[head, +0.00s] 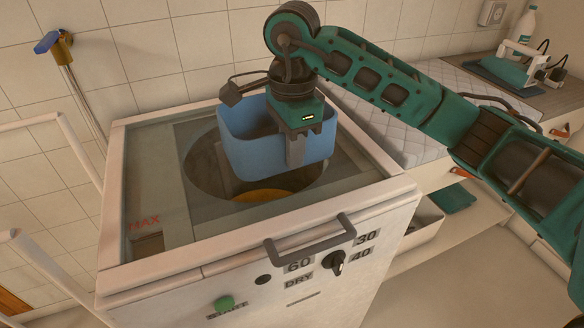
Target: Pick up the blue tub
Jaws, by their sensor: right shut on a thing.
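The blue tub (245,150) is an open-topped container over the round opening in the top of a white machine (150,271). My right gripper (297,152) comes down from above and is shut on the tub's wall at its right side. The tub looks upright. Its lower part is at the level of the opening, and I cannot tell whether it touches anything inside. My left gripper is not in view.
The machine's front has a grey handle (310,241), a black dial (338,263) and a green button (222,303). A padded counter (385,125) lies behind right, with an iron (510,65) and a white bottle (525,24). A blue-handled tap (55,43) is on the tiled wall.

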